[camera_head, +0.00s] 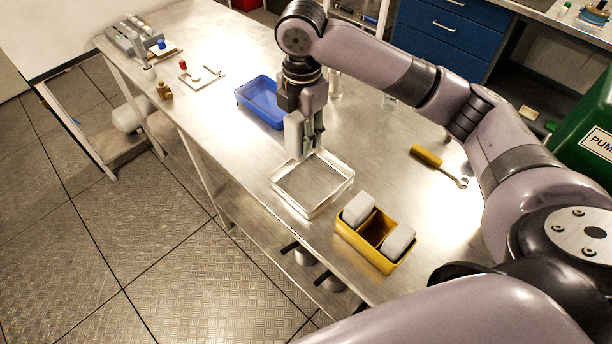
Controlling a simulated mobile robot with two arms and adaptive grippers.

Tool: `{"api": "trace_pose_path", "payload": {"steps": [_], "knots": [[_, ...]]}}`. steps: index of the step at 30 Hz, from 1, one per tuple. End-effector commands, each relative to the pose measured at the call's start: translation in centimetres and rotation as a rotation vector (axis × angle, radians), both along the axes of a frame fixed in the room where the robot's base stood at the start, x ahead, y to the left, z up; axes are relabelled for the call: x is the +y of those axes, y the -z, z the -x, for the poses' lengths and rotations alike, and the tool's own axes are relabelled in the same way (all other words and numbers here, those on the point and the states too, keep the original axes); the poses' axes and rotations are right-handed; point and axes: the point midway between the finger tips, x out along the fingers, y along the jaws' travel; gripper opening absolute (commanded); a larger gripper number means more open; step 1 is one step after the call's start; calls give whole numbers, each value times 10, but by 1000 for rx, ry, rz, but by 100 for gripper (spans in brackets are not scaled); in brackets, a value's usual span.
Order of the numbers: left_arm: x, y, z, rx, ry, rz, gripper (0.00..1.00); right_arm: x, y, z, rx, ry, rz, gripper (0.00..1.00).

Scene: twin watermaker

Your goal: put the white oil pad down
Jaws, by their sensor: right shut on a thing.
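My right gripper (312,143) points down over the steel bench, at the back edge of a clear, square, shallow tray (282,202). It is shut on a white oil pad (294,136), a pale block held upright at the gripper's left side. The fingers hide part of the pad. I cannot tell whether its lower edge touches the tray. My left gripper is not in view.
A yellow divided box (347,236) with two white blocks (358,208) stands in front of the tray. A blue bin (248,101) is behind the gripper. A yellow-handled tool (427,156) lies to the right. Small items lie at the far left. Bare bench separates them.

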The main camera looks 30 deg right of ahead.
Motion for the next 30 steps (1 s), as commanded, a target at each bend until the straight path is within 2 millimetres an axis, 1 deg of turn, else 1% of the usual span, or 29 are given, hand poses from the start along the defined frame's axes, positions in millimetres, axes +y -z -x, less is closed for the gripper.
{"api": "trace_pose_path", "payload": {"steps": [1, 6, 9, 12, 19, 25, 27, 30], "knots": [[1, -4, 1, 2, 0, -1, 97, -1, 14, 2, 7, 2, 1, 10], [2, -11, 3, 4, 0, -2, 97, -1, 60, 2, 6, 3, 2, 10], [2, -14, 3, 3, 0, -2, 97, -1, 84, 2, 6, 3, 2, 10], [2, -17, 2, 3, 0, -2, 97, -1, 103, 1, 3, 3, 1, 10], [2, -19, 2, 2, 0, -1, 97, -1, 124, 1, 2, 3, 1, 10], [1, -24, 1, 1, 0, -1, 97, 0, 153, 0, 1, 4, 0, 10], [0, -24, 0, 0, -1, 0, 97, -1, 158, 0, 0, 3, 1, 10], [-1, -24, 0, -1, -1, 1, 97, 0, 160, 0, -2, 2, 0, 10]]}}
